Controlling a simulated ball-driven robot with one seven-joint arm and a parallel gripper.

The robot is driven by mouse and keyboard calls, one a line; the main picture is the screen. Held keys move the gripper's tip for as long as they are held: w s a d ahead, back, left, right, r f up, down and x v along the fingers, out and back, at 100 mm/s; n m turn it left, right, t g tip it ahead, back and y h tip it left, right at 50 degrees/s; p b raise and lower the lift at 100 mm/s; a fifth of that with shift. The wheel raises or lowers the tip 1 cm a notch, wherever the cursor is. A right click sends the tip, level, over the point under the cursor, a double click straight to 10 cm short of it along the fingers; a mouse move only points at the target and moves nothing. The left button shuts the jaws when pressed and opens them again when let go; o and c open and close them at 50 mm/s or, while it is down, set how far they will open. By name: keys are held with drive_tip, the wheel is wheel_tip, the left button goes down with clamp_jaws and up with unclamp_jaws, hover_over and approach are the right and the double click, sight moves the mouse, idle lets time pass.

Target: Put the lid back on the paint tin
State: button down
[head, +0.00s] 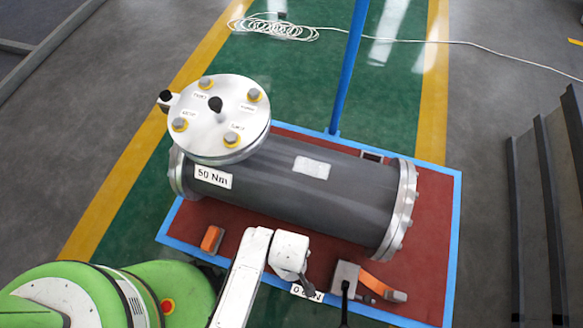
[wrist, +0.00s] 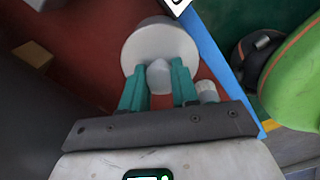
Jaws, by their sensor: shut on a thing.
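My gripper (wrist: 158,80) shows in the wrist view with its teal fingers on either side of a pale rounded knob. The knob stands at the near edge of a round, pale grey-white disc (wrist: 160,45), which looks like the lid. The disc is over the red mat near its blue border. I cannot tell whether it touches anything beneath. A small white cylinder (wrist: 207,91) is just right of the right finger. No paint tin can be made out for certain. In the head view I cannot clearly make out my fingers or the disc.
A dark flanged shell (head: 330,195) labelled 50 Nm lies across the red mat (head: 428,240), with a bolted round cover (head: 220,118) at its left. A blue pole (head: 350,65) rises behind. An orange block (head: 212,239) sits in front. Dark panels (head: 548,175) stand right.

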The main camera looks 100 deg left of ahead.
drive_tip(key=shift+c, duration=1.4)
unclamp_jaws()
drive_tip(key=shift+r, duration=0.15)
drive_tip(key=shift+r+p, duration=3.4)
drive_tip(key=shift+p, duration=0.45)
clamp_jaws()
